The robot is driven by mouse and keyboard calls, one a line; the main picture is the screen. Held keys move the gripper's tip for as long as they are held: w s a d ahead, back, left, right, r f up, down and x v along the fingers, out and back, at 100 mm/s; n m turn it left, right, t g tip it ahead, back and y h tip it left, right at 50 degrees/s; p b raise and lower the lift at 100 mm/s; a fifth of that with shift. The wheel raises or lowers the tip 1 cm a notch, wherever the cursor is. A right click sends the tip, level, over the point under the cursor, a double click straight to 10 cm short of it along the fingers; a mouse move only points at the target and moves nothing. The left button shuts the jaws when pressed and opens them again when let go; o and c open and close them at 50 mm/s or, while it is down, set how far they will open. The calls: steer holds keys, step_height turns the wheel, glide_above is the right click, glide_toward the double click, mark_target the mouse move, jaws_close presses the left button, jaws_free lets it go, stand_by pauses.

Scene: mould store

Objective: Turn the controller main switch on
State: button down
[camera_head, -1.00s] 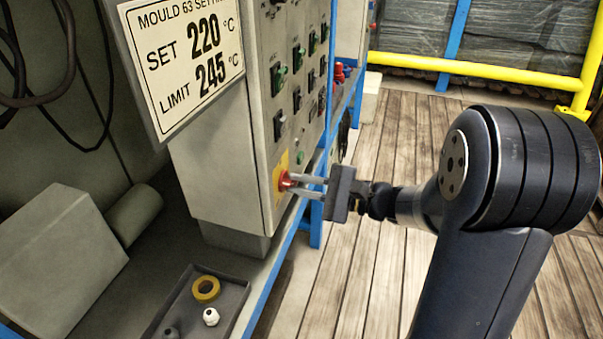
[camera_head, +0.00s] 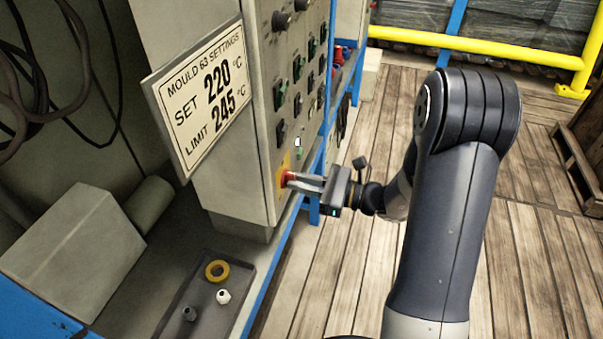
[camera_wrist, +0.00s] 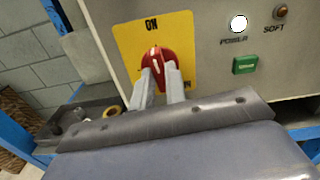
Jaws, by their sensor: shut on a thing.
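The main switch is a red rotary knob (camera_wrist: 153,57) on a yellow plate (camera_wrist: 186,38) marked ON at its top. It also shows low on the grey controller cabinet's face in the head view (camera_head: 287,178). My gripper (camera_wrist: 163,80) is shut on the knob, one finger on each side; in the head view it reaches in from the right (camera_head: 301,182). The knob's white mark points up toward ON. The lower lettering on the plate is partly hidden by the fingers. The POWER lamp (camera_wrist: 238,23) beside the plate glows white, also in the head view (camera_head: 298,142).
A green button (camera_wrist: 243,65) sits below the lamp. A settings sign (camera_head: 206,101) juts out left of the panel. A tray (camera_head: 238,306) with a yellow ring and small fittings lies below. The wooden floor to the right is open, with a yellow rail (camera_head: 450,41) behind.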

steer(key=shift+m+p, duration=0.45)
steer(key=shift+m, duration=0.05)
steer(key=c, duration=1.4)
jaws_free()
steer(key=shift+c, duration=0.2)
steer(key=v, duration=1)
steer(key=shift+d, duration=0.4)
steer(key=shift+s, duration=0.15)
